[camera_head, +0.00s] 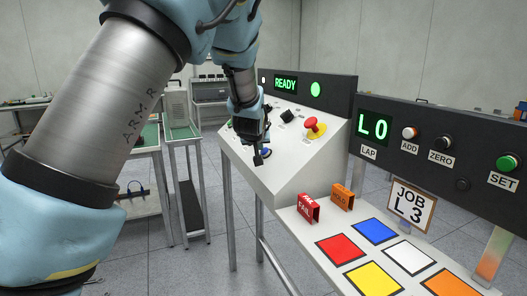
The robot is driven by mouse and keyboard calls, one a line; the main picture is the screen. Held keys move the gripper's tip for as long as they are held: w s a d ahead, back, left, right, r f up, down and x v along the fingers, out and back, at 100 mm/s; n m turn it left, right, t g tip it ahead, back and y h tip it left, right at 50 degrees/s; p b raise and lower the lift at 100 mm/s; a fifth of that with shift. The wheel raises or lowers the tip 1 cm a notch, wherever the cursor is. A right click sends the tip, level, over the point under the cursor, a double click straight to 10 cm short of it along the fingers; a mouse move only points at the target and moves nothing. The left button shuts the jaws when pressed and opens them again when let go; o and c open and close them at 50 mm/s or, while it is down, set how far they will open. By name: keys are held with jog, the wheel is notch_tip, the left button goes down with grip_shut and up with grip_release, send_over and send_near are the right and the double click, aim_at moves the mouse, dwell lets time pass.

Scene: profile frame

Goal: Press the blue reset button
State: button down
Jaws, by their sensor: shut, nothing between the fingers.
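The blue button (267,152) sits on the sloped front of a white control console (290,165), low and left of the red button. Only part of it shows, as my gripper (260,158) is in front of it. My gripper is shut and empty, with its tips at or just left of the blue button. I cannot tell whether they touch it. A red mushroom button (314,125) on a yellow base and a black knob (287,116) are on the same panel. The console display (286,84) reads READY beside a lit green lamp (315,89).
Right of the console, a bench holds coloured squares (375,231), a red tag block (308,209) and an orange one (342,197). A black panel (440,150) above it shows L0 and has several buttons. A JOB L3 sign (410,205) hangs there. Tables stand behind at left.

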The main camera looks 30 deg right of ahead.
jog(key=shift+a+r, duration=0.3)
jog(key=shift+r, duration=0.05)
jog(key=a+r, duration=0.2)
jog(key=a+r+p, duration=0.1)
jog(key=r, duration=0.1)
jog(key=shift+w+a, duration=0.1)
jog(key=shift+w, duration=0.15)
dwell(0.3)
dwell(0.6)
